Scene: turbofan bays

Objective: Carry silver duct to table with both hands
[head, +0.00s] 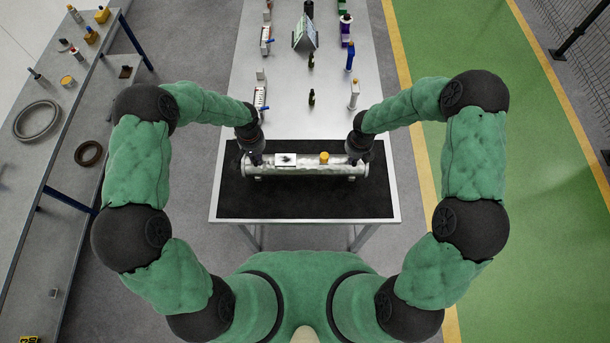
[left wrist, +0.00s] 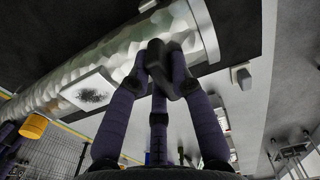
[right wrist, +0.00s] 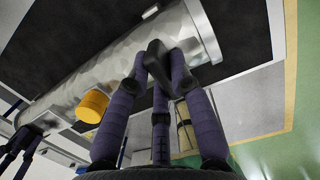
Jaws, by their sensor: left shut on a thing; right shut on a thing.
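The silver duct (head: 305,167) lies level, left to right, over the black mat (head: 305,205) at the near end of the table (head: 300,108). It has a white label and a yellow-orange cap on it. Whether it touches the mat or hangs just above it I cannot tell. My left gripper (head: 255,158) is shut on the duct near its left end; the left wrist view shows its fingers closed on the duct (left wrist: 110,62). My right gripper (head: 357,155) is shut on the duct near its right end; the right wrist view shows the same on the duct (right wrist: 110,75).
Small bottles (head: 311,97), spray bottles and a green-grey stand (head: 304,33) line the table's far part. A side bench (head: 70,110) at left holds rings (head: 37,120) and small containers. Green floor (head: 480,190) at right is clear, with a fence beyond.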

